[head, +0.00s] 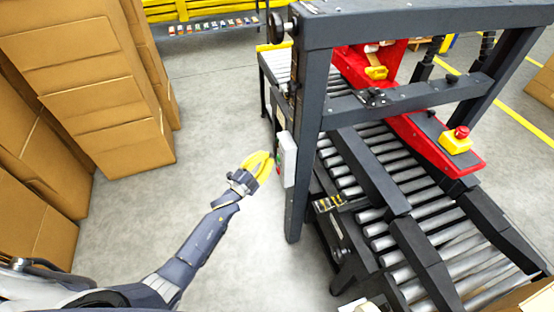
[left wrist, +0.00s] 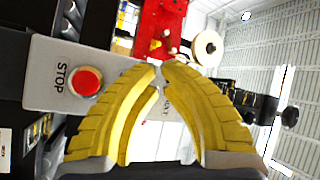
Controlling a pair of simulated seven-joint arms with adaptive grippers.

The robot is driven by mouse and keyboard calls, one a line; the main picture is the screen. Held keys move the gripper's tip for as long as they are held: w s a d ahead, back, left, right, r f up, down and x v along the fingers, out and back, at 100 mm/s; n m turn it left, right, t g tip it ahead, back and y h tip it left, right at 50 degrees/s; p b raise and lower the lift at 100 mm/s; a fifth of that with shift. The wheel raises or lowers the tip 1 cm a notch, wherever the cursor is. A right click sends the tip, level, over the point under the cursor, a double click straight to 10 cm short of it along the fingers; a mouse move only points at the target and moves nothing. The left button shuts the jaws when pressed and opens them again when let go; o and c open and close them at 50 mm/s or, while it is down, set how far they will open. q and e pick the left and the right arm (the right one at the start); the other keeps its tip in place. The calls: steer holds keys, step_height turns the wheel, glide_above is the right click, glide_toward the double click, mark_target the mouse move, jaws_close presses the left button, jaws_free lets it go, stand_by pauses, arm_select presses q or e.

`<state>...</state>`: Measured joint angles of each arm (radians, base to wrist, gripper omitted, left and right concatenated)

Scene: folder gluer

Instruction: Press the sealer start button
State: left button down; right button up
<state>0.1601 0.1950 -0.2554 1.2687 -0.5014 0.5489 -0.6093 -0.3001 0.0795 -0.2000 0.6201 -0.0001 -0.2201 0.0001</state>
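The sealer's grey control box (head: 288,160) is mounted on the near left post of the machine. In the left wrist view the box (left wrist: 50,88) shows a red button (left wrist: 86,81) beside the word STOP. The start button cannot be made out; my yellow fingers cover the part of the box where some partly hidden lettering shows. My left gripper (head: 266,157) is just left of the box's button face, its fingers pointing at it. In the left wrist view the fingertips (left wrist: 160,68) come together with nothing between them. Whether they touch the box is unclear. My right gripper is out of view.
The sealer's dark frame (head: 312,120) stands over a roller conveyor (head: 385,155). A red beam (head: 425,135) carries a yellow box with a red button (head: 460,135). Stacked cardboard boxes (head: 100,80) stand at left. The floor (head: 215,110) between is clear.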

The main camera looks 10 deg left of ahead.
arm_select(q)
steer(key=shift+w+d, duration=0.4)
steer(key=shift+d, duration=0.3)
stand_by(1.1)
steer(key=shift+s+a, duration=0.1)
steer(key=shift+a, duration=0.05)
steer(key=shift+s+a, duration=0.3)
steer(key=shift+a, duration=0.25)
steer(key=shift+a, duration=0.1)
steer(key=s+a, duration=0.2)
steer(key=a, duration=0.1)
steer(key=s+a, duration=0.1)
steer(key=a, duration=0.1)
stand_by(0.6)
steer(key=shift+w, duration=0.1)
stand_by(0.5)
